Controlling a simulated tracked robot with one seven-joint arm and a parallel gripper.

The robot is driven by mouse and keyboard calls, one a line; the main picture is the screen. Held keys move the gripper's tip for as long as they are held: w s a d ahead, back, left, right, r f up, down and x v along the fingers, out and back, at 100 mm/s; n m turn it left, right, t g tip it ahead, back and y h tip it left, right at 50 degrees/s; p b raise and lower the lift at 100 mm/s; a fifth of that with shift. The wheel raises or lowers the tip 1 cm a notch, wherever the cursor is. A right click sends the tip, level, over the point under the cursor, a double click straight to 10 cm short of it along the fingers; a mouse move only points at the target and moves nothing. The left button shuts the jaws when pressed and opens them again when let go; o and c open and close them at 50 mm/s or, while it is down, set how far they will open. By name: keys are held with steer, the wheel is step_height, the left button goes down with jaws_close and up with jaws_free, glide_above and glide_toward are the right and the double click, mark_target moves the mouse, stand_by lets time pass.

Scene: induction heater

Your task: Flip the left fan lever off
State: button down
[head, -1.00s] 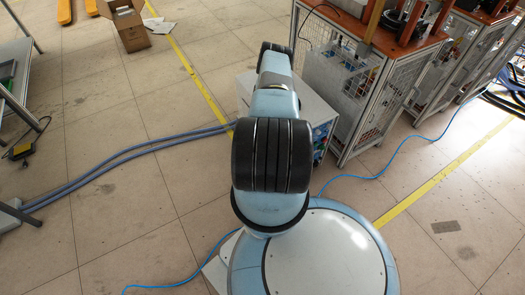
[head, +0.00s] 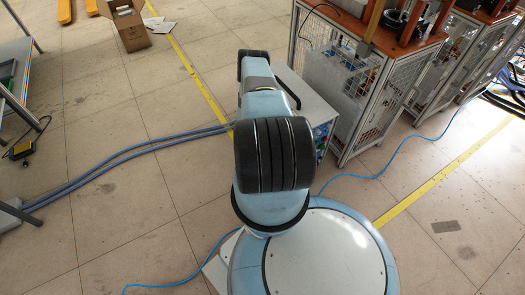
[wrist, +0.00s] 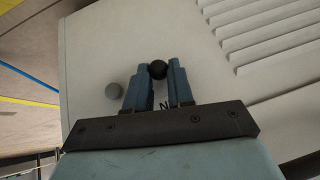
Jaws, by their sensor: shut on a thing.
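In the wrist view my gripper (wrist: 157,72) has its two blue fingers closed around a small black ball (wrist: 158,69), which looks like the knob of a lever. The lever's stem is hidden by the fingers, so I cannot tell its position. The ball is in front of a pale panel (wrist: 190,45). A dark letter shows between the fingers, partly hidden. In the head view a light grey cabinet (head: 312,103) stands beyond my arm, which hides my gripper.
Vent slats (wrist: 265,35) fill the panel's upper right in the wrist view. In the head view, a caged workstation (head: 365,100) stands right of the cabinet. Blue hoses (head: 130,152) run along the floor from the left. A cardboard box (head: 128,25) is at the back left.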

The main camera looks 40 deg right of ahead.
steer(key=h, duration=0.1)
steer(key=f+h, duration=0.1)
steer(key=h, duration=0.1)
steer(key=shift+w+a+f+g, duration=0.15)
steer(key=shift+w+a+g, duration=0.05)
steer(key=shift+a+g, duration=0.2)
steer(key=shift+f+h, duration=0.2)
steer(key=shift+h, duration=0.55)
steer(key=shift+f+h, duration=0.2)
steer(key=shift+h, duration=0.55)
steer(key=shift+w, duration=0.1)
steer(key=c, duration=1)
jaws_free()
steer(key=v, duration=1.3)
steer(key=shift+w+a+f, duration=0.1)
steer(key=shift+w+a, duration=0.05)
steer(key=shift+a, duration=0.25)
